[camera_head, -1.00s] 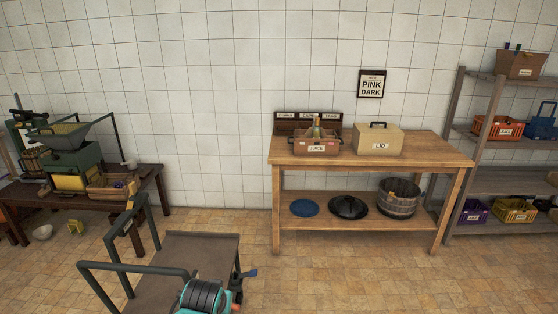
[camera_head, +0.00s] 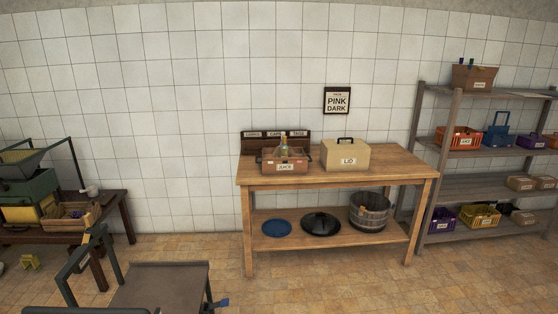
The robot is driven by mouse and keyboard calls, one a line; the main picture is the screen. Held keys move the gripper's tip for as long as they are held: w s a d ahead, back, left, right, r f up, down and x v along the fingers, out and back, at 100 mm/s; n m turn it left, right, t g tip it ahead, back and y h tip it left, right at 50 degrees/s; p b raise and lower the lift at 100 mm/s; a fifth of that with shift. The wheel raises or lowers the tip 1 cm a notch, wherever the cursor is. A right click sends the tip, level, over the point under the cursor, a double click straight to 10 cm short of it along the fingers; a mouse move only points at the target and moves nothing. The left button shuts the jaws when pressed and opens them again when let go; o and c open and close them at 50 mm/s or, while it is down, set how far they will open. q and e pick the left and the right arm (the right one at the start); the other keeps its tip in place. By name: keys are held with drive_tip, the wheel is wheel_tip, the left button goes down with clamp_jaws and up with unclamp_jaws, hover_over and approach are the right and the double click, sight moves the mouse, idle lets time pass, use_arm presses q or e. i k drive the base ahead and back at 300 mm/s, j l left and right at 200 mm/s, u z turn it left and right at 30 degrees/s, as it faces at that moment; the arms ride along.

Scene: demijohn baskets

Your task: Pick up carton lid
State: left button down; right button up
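The carton lid (camera_head: 345,156) is a tan box-shaped cover with a dark handle on top and a white label reading "LID". It stands on the right part of the wooden table (camera_head: 400,165), against no other object. To its left is a brown basket (camera_head: 284,163) with a white label and a bottle standing in it. Neither of my grippers shows in the head view.
A dark cart (camera_head: 160,288) stands in the left foreground. Shelves (camera_head: 480,186) with baskets and cartons stand at the right. A blue disc (camera_head: 277,228), a black lid (camera_head: 321,224) and a wooden tub (camera_head: 369,212) sit on the table's lower shelf. Floor before the table is clear.

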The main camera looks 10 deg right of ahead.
sight(341, 155)
drive_tip(key=i+l, duration=0.3)
drive_tip(key=i, duration=0.15)
drive_tip(key=i+l, duration=0.3)
drive_tip(key=i, duration=0.15)
drive_tip(key=i+l, duration=0.3)
drive_tip(key=i, duration=0.2)
drive_tip(key=i+l+u, duration=0.1)
drive_tip(key=i+l, duration=0.65)
drive_tip(key=l, duration=0.2)
drive_tip(key=i+l+u, duration=0.15)
drive_tip(key=i+l, duration=0.6)
drive_tip(key=l, duration=0.25)
drive_tip(key=j+u, duration=0.05)
